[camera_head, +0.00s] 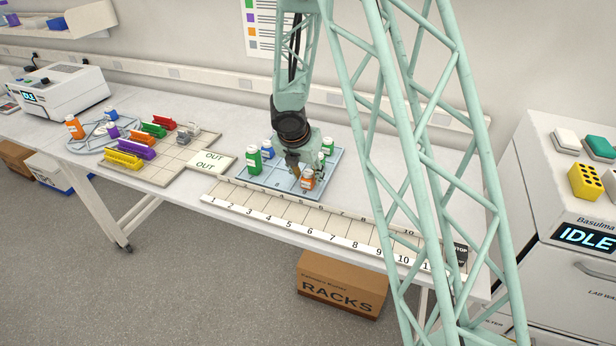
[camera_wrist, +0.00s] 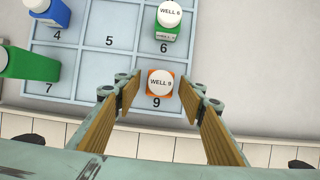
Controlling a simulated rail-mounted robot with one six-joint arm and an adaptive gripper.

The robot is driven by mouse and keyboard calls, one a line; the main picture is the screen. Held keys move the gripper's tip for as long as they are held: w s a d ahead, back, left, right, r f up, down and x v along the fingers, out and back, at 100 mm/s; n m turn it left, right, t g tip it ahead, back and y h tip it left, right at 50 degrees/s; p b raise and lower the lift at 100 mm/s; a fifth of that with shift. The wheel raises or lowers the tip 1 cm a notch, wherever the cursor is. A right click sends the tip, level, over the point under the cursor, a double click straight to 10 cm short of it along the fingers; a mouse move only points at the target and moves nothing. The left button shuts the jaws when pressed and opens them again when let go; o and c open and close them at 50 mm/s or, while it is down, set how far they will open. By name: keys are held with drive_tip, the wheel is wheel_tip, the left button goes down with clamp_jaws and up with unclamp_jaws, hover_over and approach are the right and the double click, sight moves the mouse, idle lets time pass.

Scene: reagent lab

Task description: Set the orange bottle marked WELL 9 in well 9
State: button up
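The orange bottle with a white cap marked WELL 9 (camera_wrist: 160,83) stands upright in the cell numbered 9 of the light-blue well tray (camera_wrist: 107,62). In the head view the orange bottle (camera_head: 308,180) is at the front right of the tray (camera_head: 282,181). My gripper (camera_wrist: 160,92) is open, with one finger on each side of the bottle and a gap visible on both sides. In the head view my gripper (camera_head: 293,168) is just behind and left of the bottle; its fingertips are hard to make out there.
A green bottle (camera_wrist: 166,30) marked WELL 6 stands in cell 6, a blue bottle (camera_wrist: 48,13) by cell 4 and another green bottle (camera_wrist: 30,65) by cell 7. Cell 5 is empty. A numbered strip (camera_head: 290,217) runs along the table front; a round rack (camera_head: 90,147) stands far left.

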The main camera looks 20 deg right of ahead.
drive_tip(key=p+v, duration=0.3)
drive_tip(key=v, duration=0.7)
drive_tip(key=shift+a+r, duration=0.1)
idle(0.5)
drive_tip(key=s+d+r+m, duration=0.2)
drive_tip(key=s+r+m, duration=0.6)
drive_tip(key=r, duration=0.4)
drive_tip(key=s+d+r+m, duration=0.2)
drive_tip(key=s+r+m, duration=0.4)
drive_tip(key=s+r, duration=0.55)
drive_tip(key=s+a+r+m+y, duration=0.1)
drive_tip(key=s+a+r+m, duration=0.1)
drive_tip(key=s, duration=0.7)
drive_tip(key=s+a+r+m+y, duration=0.1)
drive_tip(key=s+a+r+m, duration=0.2)
drive_tip(key=s+m, duration=0.4)
drive_tip(key=s+a+r+m, duration=0.3)
drive_tip(key=s+m, duration=0.1)
drive_tip(key=s, duration=0.7)
drive_tip(key=shift+a+r+m+y, duration=0.25)
drive_tip(key=shift+a+m+y, duration=0.05)
drive_tip(key=shift+a+y, duration=0.1)
